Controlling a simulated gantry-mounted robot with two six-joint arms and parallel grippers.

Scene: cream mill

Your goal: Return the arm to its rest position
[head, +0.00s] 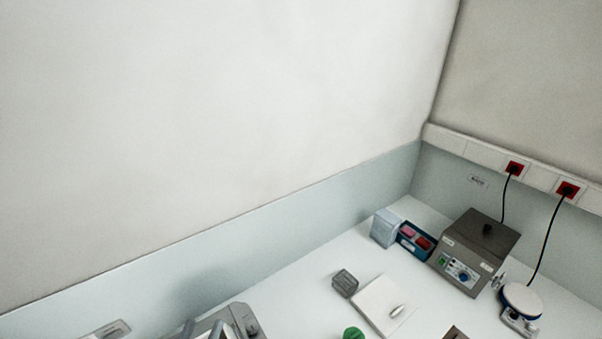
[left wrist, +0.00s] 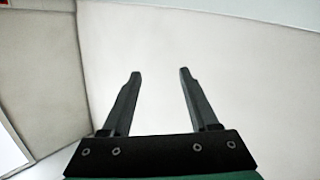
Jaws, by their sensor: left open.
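My left gripper (left wrist: 160,74) shows in the left wrist view with its two dark fingers apart. Nothing is between them, and only plain pale wall shows behind. The fingers point up and away from the dark mounting bar in that picture. I cannot clearly make out the left gripper in the head view. My right gripper is in neither view.
A white bench (head: 300,290) runs along the walls. On it stand a grey-brown control box (head: 474,250), a white-topped round device (head: 521,300), a blue rack (head: 414,241), a small grey container (head: 345,283), a white pad (head: 383,303) and a green object (head: 353,333). A grey machine (head: 226,323) is cut off below.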

